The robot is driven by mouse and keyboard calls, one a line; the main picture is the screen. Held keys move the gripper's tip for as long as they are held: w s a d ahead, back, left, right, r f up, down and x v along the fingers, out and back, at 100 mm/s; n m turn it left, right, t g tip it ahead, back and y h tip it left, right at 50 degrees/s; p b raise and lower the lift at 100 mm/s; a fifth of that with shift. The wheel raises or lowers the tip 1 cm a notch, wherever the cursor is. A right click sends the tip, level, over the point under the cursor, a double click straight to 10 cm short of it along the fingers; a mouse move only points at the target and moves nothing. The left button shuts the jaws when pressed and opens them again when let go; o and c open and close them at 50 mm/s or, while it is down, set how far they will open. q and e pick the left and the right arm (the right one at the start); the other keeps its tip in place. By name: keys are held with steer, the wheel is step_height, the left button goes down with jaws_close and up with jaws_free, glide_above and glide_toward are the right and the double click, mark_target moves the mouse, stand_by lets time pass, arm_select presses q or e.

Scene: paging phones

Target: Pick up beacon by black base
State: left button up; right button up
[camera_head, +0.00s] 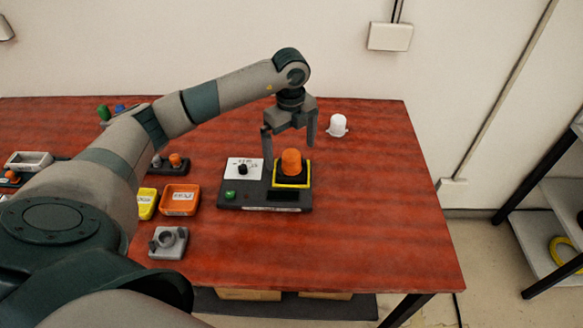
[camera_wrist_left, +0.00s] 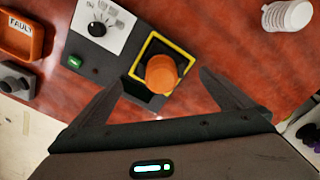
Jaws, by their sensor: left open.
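The beacon has an orange dome (camera_head: 292,162) and a black base (camera_head: 306,172). It stands upright inside a yellow square outline on a dark panel (camera_head: 264,197). In the left wrist view the orange dome (camera_wrist_left: 161,73) lies between and ahead of the finger tips. My left gripper (camera_head: 289,140) is open and empty, above and just behind the beacon. It also shows in the left wrist view (camera_wrist_left: 160,80), with a finger on either side. Much of the black base is hidden under the dome there. My right gripper is not in view.
The panel also holds a white dial plate (camera_head: 243,169) and a green button (camera_head: 230,195). An orange tray (camera_head: 180,199), a yellow bin (camera_head: 147,203) and a grey fixture (camera_head: 168,242) lie left. The table's right side is clear.

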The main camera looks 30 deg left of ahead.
mark_target(281, 178)
arm_select(q)
steer(key=shift+f, duration=0.1)
steer(key=shift+f+p, duration=0.7)
steer(key=shift+p, duration=0.05)
step_height(281, 178, down, 3)
steer(key=shift+w+p, duration=0.1)
steer(key=shift+p, duration=0.65)
steer(key=shift+f, duration=0.35)
steer(key=shift+w, duration=0.1)
steer(key=c, duration=1)
